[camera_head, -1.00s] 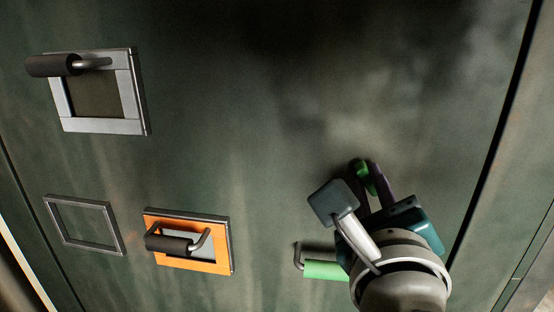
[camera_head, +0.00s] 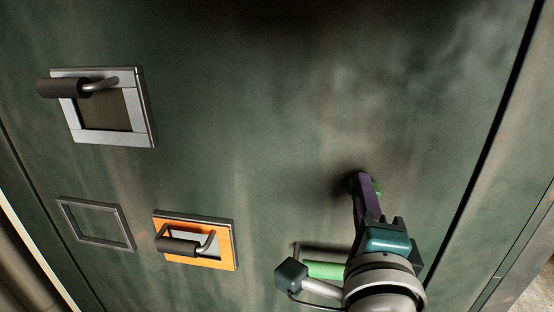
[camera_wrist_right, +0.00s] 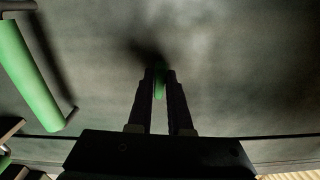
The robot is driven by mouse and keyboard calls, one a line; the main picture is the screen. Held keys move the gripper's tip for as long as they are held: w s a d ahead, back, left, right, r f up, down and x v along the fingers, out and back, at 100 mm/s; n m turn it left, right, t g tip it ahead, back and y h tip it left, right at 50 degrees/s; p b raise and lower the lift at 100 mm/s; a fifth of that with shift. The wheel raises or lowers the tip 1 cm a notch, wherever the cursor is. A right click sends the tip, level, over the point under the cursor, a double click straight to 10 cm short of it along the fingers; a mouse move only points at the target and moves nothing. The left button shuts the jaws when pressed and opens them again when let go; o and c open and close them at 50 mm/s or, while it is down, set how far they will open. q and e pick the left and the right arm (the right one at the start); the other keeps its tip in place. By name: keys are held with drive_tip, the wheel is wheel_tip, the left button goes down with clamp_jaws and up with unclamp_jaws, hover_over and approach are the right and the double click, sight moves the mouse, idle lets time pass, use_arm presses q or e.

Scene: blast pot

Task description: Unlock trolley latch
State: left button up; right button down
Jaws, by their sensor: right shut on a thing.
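The trolley latch is a small green piece (camera_wrist_right: 159,82) on the dark green panel. In the wrist view it sits between the two dark fingers of my right gripper (camera_wrist_right: 160,82), which is shut on it. In the head view the right gripper (camera_head: 362,185) reaches the panel at the lower right, and only a bit of green shows beside its fingertips. The fingers cover most of the latch. My left gripper is not in view.
A green handle bar (camera_head: 322,269) is beside my right wrist, and it also shows in the wrist view (camera_wrist_right: 30,80). An orange-framed handle (camera_head: 225,250), a grey-framed handle (camera_head: 140,115) and an empty grey frame (camera_head: 112,243) are at the left. The panel's middle is bare.

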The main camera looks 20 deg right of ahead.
drive_tip(key=shift+n, duration=0.6)
drive_tip(key=c, duration=0.8)
unclamp_jaws()
drive_tip(key=shift+c, duration=0.2)
drive_tip(key=shift+s, duration=0.1)
drive_tip(key=p+v, duration=0.1)
drive_tip(key=v, duration=0.8)
drive_tip(key=shift+s+a, duration=0.2)
drive_tip(key=shift+s, duration=0.15)
